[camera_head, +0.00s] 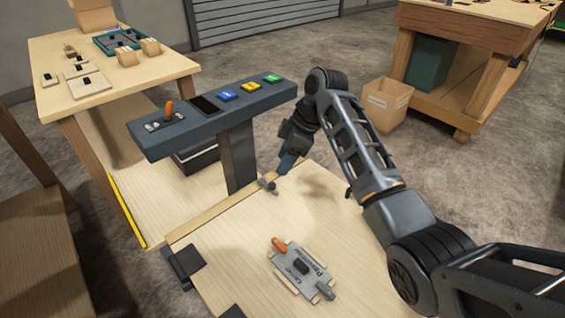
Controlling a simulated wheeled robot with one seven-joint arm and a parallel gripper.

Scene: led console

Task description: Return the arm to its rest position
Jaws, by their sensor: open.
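My arm comes in from the lower right, rises to a bent elbow, and reaches down to my gripper (277,176). My gripper is small in view, over the far edge of the near wooden board, beside the console post. The jaws are open and I see nothing held between them. The console (215,112) is a dark grey bar on a post. It carries an orange-tipped lever (169,109) at left, a dark display (205,104), and blue, yellow and green buttons at right.
A grey plate with an orange-tipped lever (300,268) lies on the near wooden board (225,255). A wooden table (150,75) with small parts stands at left. A cardboard box (386,104) sits on the floor near a workbench (470,35). Concrete floor is open at right.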

